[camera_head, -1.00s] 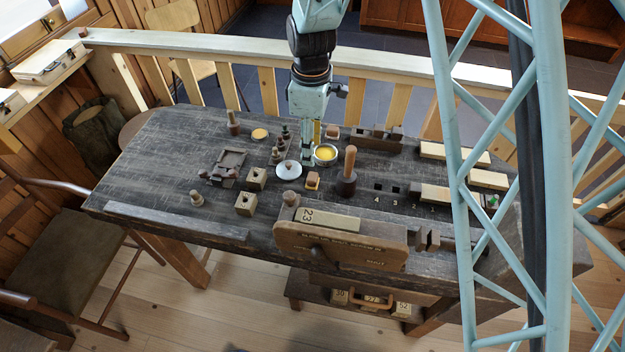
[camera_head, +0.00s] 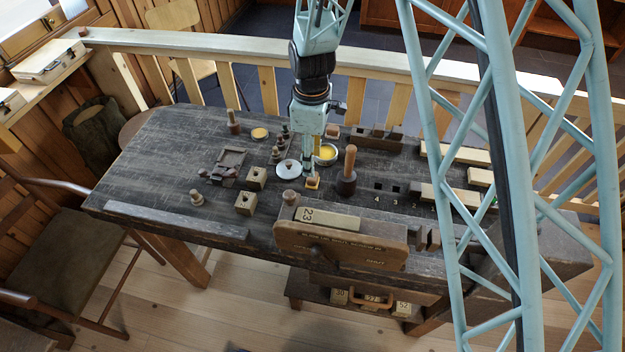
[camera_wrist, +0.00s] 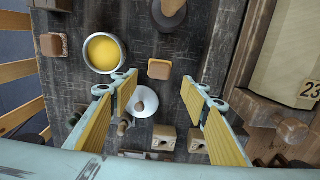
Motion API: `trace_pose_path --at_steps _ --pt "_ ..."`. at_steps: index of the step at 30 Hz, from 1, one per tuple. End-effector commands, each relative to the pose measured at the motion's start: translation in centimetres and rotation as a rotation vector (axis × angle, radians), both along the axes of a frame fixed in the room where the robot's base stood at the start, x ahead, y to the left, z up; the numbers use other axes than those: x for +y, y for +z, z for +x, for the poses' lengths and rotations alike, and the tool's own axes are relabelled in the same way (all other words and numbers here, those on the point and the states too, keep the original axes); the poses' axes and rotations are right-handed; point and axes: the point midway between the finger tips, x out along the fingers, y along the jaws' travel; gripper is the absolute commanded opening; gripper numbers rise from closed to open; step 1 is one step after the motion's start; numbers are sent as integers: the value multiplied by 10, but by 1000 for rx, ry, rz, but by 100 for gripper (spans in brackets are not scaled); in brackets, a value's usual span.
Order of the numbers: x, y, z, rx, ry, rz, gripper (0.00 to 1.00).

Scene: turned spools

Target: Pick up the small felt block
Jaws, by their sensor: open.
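A small block with an orange-tan top (camera_head: 312,184) and darker sides, apparently the felt block, stands on the dark workbench (camera_head: 150,165). In the wrist view the same block (camera_wrist: 159,69) lies just beyond the fingertips, centred in the gap between them. My gripper (camera_wrist: 157,84) is open and empty, with yellow-padded fingers pointing down. In the head view my gripper (camera_head: 308,172) is just above and behind the block, hiding part of it. I cannot tell the exact height left between them.
A round tin with yellow contents (camera_head: 326,153), a pale round lid (camera_head: 288,168) and an upright dark-based wooden handle (camera_head: 347,175) stand close around the block. A pinkish block (camera_head: 332,131) is farther back. A wooden vise (camera_head: 340,240) is in front. The bench's left side is clearer.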

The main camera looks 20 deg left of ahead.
Motion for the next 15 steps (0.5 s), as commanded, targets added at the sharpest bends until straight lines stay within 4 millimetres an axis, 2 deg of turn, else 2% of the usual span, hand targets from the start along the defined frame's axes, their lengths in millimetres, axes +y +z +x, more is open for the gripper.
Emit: trace_pose_path --at_steps 7,15 --pt "0 -24 0 1 0 -1 42" --pt "0 -32 0 1 0 0 42"
